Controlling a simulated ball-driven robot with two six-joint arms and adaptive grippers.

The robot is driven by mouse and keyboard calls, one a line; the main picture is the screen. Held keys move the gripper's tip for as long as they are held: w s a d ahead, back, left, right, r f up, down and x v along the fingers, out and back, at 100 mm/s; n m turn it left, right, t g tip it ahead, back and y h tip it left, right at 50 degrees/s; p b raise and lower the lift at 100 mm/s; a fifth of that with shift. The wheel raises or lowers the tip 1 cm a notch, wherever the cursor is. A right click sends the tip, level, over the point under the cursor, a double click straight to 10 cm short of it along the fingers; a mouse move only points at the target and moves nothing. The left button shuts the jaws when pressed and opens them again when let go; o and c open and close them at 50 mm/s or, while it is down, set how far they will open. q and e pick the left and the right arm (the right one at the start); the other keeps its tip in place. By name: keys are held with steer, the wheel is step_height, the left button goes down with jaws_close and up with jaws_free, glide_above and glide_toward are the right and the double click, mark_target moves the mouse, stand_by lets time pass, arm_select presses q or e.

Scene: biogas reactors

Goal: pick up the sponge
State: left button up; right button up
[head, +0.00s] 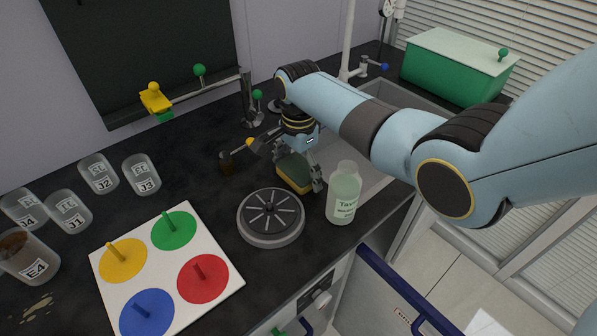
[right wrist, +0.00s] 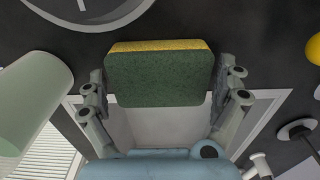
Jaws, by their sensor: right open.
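The sponge (head: 293,174), dark green with a yellow layer, is on the dark counter by the sink edge, left of the bottle. My right gripper (head: 297,168) is over it, with one finger on each side. In the right wrist view the sponge (right wrist: 158,77) shows its green face and yellow edge between the two spread fingers of my right gripper (right wrist: 160,88). The fingers are open and very close to its ends; I cannot tell whether they touch it. My left gripper is not in view.
A round grey-black lid-like disc (head: 271,217) and a pale green bottle (head: 343,193) flank the sponge closely. The sink (head: 365,150) lies behind. A white board with coloured discs (head: 222,297) and several labelled jars (head: 100,174) are at left. A green box (head: 455,72) stands back right.

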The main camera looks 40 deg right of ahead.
mark_target(299, 167)
steer(key=c, duration=0.5)
steer(key=shift+o, duration=0.2)
step_height(299, 167, up, 10)
steer(key=shift+r+p, duration=0.1)
steer(key=shift+p, duration=0.2)
steer(key=c, duration=0.3)
steer(key=shift+c, duration=0.2)
